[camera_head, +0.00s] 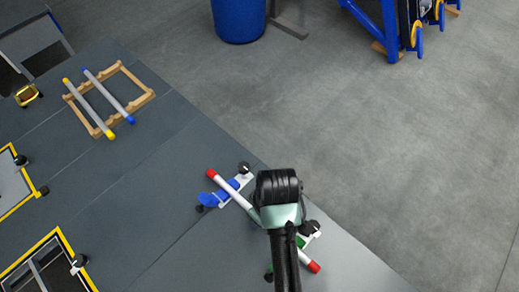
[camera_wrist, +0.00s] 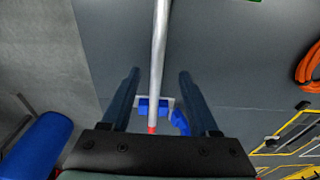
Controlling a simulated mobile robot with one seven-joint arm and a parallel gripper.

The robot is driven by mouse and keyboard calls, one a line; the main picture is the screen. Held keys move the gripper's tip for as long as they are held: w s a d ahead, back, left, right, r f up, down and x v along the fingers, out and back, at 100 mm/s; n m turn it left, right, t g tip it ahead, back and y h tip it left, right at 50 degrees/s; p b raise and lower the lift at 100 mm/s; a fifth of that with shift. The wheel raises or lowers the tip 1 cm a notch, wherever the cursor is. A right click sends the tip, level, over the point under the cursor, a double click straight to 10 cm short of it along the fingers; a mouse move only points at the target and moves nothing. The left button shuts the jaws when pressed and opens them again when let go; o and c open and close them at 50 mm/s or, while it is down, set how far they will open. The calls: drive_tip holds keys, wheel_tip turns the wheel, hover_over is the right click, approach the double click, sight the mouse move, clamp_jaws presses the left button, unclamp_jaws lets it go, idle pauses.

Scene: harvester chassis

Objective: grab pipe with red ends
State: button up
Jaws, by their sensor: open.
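The pipe with red ends (camera_head: 251,211) lies across a blue holder (camera_head: 227,189) and a green holder (camera_head: 302,240) near the table's edge. My arm hides its middle in the head view; both red ends show. In the wrist view the grey pipe (camera_wrist: 159,40) runs up the middle, with one red end (camera_wrist: 152,129) near the blue holder (camera_wrist: 151,105). My gripper (camera_wrist: 159,72) is open, one finger on each side of the pipe in that view. The fingers look apart from it; the height between them and the pipe is hard to judge.
A wooden rack (camera_head: 140,98) holds a pipe with yellow ends (camera_head: 98,106) and one with blue ends (camera_head: 110,97). Yellow-edged frames (camera_head: 15,185) lie at the left. A blue bin (camera_head: 239,18) stands on the floor beyond the table. An orange coil (camera_wrist: 309,70) shows at the right.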

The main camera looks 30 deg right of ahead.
drive_tip(key=shift+w+f+p, duration=0.15)
drive_tip(key=shift+w+f, duration=0.1)
drive_tip(key=shift+f, duration=0.7)
drive_tip(key=shift+w+f+p, duration=0.15)
drive_tip(key=shift+w+f, duration=0.05)
drive_tip(key=shift+f, duration=0.75)
drive_tip(key=shift+w+f+p, duration=0.15)
drive_tip(key=shift+w+f, duration=0.1)
drive_tip(key=shift+f, duration=0.7)
clamp_jaws()
